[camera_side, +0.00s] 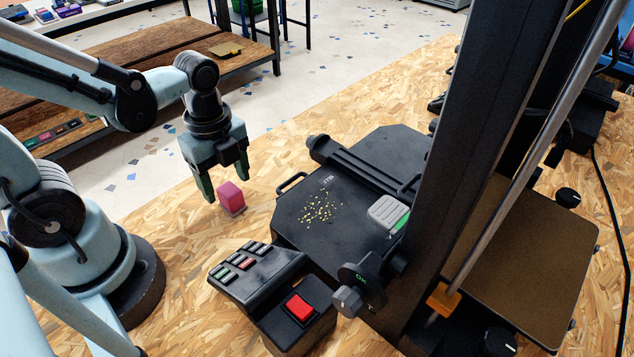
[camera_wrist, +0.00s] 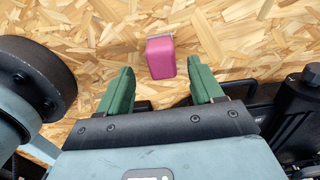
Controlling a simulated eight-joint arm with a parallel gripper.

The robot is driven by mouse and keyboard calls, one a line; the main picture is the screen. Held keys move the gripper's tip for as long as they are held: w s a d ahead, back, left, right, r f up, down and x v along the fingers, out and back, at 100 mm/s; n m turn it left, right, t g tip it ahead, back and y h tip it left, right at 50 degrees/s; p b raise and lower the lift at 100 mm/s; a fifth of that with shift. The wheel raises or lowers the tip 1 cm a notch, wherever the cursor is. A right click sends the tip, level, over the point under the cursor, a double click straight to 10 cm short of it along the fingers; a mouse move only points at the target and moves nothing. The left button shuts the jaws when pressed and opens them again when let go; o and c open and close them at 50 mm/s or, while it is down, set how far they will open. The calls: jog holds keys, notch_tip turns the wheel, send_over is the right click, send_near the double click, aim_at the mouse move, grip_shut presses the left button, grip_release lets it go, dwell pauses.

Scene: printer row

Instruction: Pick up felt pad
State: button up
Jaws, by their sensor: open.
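A small pink block with a thin grey base (camera_side: 231,196) stands on the chipboard table, left of the black printer bed. It is the likeliest felt pad, though I cannot be sure of the name. My gripper (camera_side: 226,186) points down just above and behind it, open and empty. In the wrist view the pink block (camera_wrist: 161,58) shows between and slightly beyond the two green fingers (camera_wrist: 161,82), with a gap on each side. A grey ribbed block with a green edge (camera_side: 388,213) lies on the printer bed.
The black printer bed (camera_side: 300,235), with yellow crumbs on it, lies to the right. A control box with a red button (camera_side: 299,308) and small keys stands in front. A tall black printer column (camera_side: 480,150) rises at right. Bare chipboard surrounds the pink block on its left.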

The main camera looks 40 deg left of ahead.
aim_at(230, 190)
jog(key=shift+w+d+f, duration=0.1)
jog(key=shift+w+f, duration=0.05)
jog(key=shift+f, duration=1.75)
jog(key=shift+c, duration=0.5)
jog(key=c, duration=1)
jog(key=shift+c, duration=0.2)
jog(key=shift+r, duration=0.2)
jog(key=shift+r, duration=0.75)
notch_tip(230, 190, up, 2)
jog(key=shift+r, duration=0.1)
jog(key=s+d+r, duration=0.6)
jog(key=d+r, duration=0.1)
jog(key=d, duration=0.3)
